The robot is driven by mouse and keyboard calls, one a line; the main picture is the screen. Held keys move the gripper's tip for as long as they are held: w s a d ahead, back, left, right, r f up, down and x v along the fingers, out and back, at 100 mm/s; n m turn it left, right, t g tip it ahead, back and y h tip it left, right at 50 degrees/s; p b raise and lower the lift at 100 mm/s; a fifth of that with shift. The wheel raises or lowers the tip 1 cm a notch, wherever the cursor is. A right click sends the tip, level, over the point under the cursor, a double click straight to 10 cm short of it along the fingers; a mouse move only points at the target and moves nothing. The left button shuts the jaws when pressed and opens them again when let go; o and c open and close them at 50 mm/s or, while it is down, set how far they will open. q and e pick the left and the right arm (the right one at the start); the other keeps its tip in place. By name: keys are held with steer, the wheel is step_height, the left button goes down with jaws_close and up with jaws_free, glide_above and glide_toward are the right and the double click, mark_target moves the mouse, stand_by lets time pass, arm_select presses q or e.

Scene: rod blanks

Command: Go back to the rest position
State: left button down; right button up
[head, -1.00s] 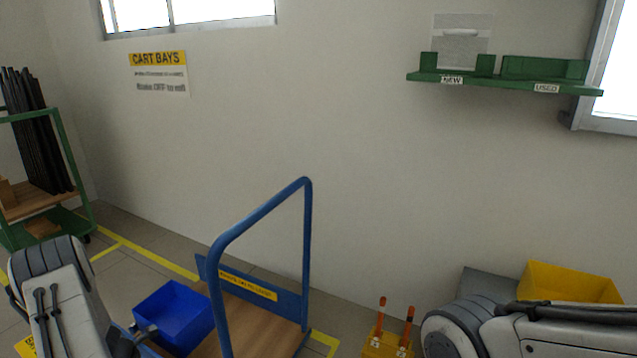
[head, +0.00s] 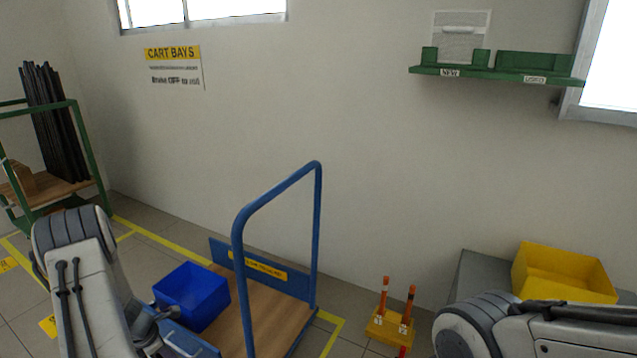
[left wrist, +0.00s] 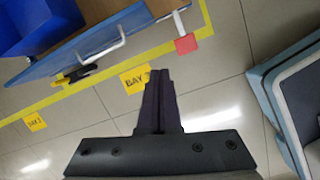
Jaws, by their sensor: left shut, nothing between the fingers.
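My left gripper (left wrist: 158,78) shows in the left wrist view. Its dark fingers are together, with nothing between them, above the tiled floor near a yellow bay label (left wrist: 135,80). In the head view my left arm comes in at the lower left, but its gripper does not show. My right arm comes in at the lower right of the head view; its gripper is out of view.
A blue platform cart (head: 318,230) carries a blue bin (head: 192,297) on its wooden deck. A green rack (head: 90,150) holds black rods at left. A yellow bin (head: 565,275) stands on a grey surface at right. Orange-topped posts (head: 384,300) stand between them.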

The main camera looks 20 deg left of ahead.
arm_select(q)
steer(key=w+d+r+m, duration=0.2)
steer(key=d+r+m, duration=0.7)
steer(key=d, duration=0.2)
steer(key=w+d+r+m, duration=0.2)
steer(key=d+r+m, duration=0.65)
steer(key=d, duration=0.25)
steer(key=s+d+r+m+g, duration=0.1)
steer(key=s+d+r+m, duration=0.5)
steer(key=s+d+m, duration=0.5)
steer(key=s+d+r+m+g, duration=0.2)
steer(key=s+d+r+m, duration=0.4)
steer(key=s+d+m, duration=0.6)
step_height(320, 180, up, 25)
steer(key=w+d+n+p, duration=0.1)
steer(key=w+n+p, duration=0.1)
steer(key=p, duration=2.3)
steer(key=shift+w+d+n+p, duration=0.15)
steer(key=shift+d+n+p, duration=0.2)
steer(key=shift+n, duration=0.4)
